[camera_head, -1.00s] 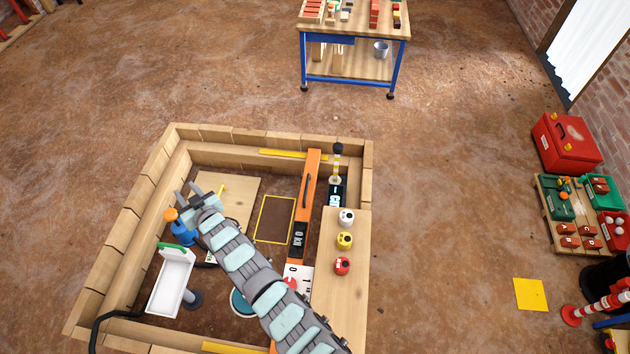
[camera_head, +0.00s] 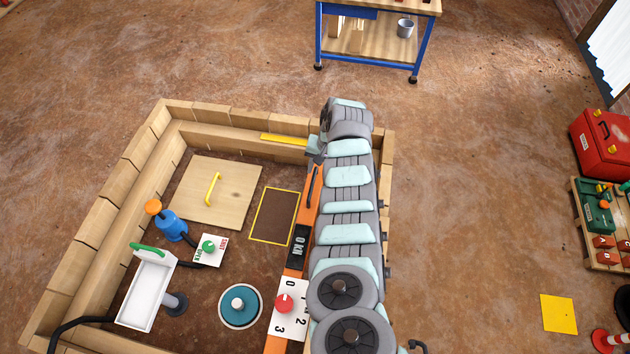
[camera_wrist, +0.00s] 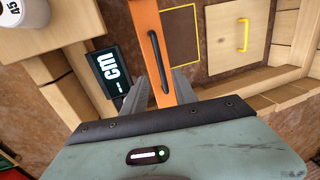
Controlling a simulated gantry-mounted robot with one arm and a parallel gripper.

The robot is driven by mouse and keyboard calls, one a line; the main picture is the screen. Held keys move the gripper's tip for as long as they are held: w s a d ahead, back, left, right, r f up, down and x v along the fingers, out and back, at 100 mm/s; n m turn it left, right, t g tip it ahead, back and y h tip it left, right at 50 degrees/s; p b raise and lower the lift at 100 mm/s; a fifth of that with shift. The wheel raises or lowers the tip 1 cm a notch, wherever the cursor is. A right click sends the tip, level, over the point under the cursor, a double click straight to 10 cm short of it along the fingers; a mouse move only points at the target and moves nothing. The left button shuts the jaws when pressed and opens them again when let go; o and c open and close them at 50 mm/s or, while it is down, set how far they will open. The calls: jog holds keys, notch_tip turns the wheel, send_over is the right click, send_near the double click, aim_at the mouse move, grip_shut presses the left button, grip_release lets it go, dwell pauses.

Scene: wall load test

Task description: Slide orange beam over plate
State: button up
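The orange beam (camera_head: 314,192) lies along the right of the wood-framed pit, with a black handle, a "0 kN" display and a numbered dial panel on it. My gripper (camera_head: 316,150) is at the beam's far end, partly hidden by my arm. In the wrist view, my gripper (camera_wrist: 163,88) has its fingers apart on either side of the beam's black handle (camera_wrist: 159,62); contact is not clear. A square wooden plate (camera_head: 240,190) with a yellow handle lies left of the beam. A teal round disc (camera_head: 240,306) sits near the beam's lower part.
A yellow-outlined dark patch (camera_head: 273,216) lies between the wooden plate and beam. A blue pump with orange knob (camera_head: 169,226), a green-knob panel (camera_head: 208,250) and a white tray (camera_head: 147,292) are at left. A black "cm" display (camera_wrist: 112,70) is beside the beam.

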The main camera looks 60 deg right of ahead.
aim_at(312, 185)
jog(key=f+b, duration=0.1)
jog(key=f, duration=0.1)
jog(key=f+b, duration=0.1)
jog(key=f, duration=0.2)
jog(key=w+f+b, duration=0.1)
jog(key=f, duration=0.1)
jog(key=shift+w+a+f, duration=0.1)
jog(key=shift+a+f, duration=0.1)
jog(key=shift+f, duration=0.05)
jog(key=shift+w+f+b, duration=0.25)
jog(key=shift+f+b, duration=0.25)
jog(key=shift+b, duration=0.1)
grip_shut()
dwell(0.6)
